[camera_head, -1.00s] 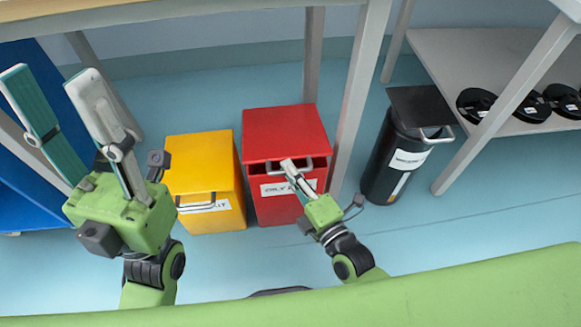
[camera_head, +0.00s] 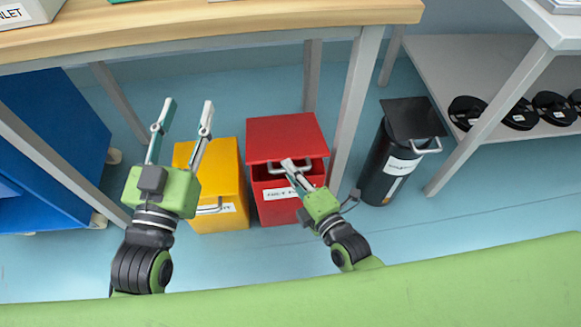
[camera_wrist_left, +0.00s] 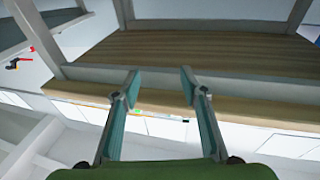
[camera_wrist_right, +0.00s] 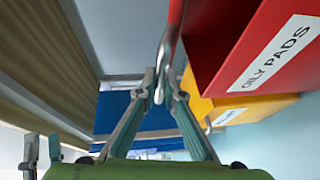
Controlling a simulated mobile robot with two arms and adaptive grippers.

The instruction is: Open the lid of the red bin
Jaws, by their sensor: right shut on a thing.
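The red bin (camera_head: 290,206) stands on the floor under the table, with a white label on its front. Its red lid (camera_head: 287,135) is tilted up slightly, with a dark gap below its front edge. My right gripper (camera_head: 289,165) is at the lid's metal handle (camera_head: 274,168), shut on it. In the right wrist view the fingertips (camera_wrist_right: 163,88) close around the handle bar (camera_wrist_right: 168,50), left of the bin's "OILY PADS" label. My left gripper (camera_head: 187,108) is open and empty, raised in front of the yellow bin; it also shows open in the left wrist view (camera_wrist_left: 160,80).
A yellow bin (camera_head: 222,218) stands close left of the red one, beyond a table leg (camera_head: 350,115) a black bin (camera_head: 378,170) to the right. The wooden tabletop (camera_head: 220,22) overhangs behind. A shelf (camera_head: 440,60) holds several black reels. A blue cabinet (camera_head: 50,130) is at left.

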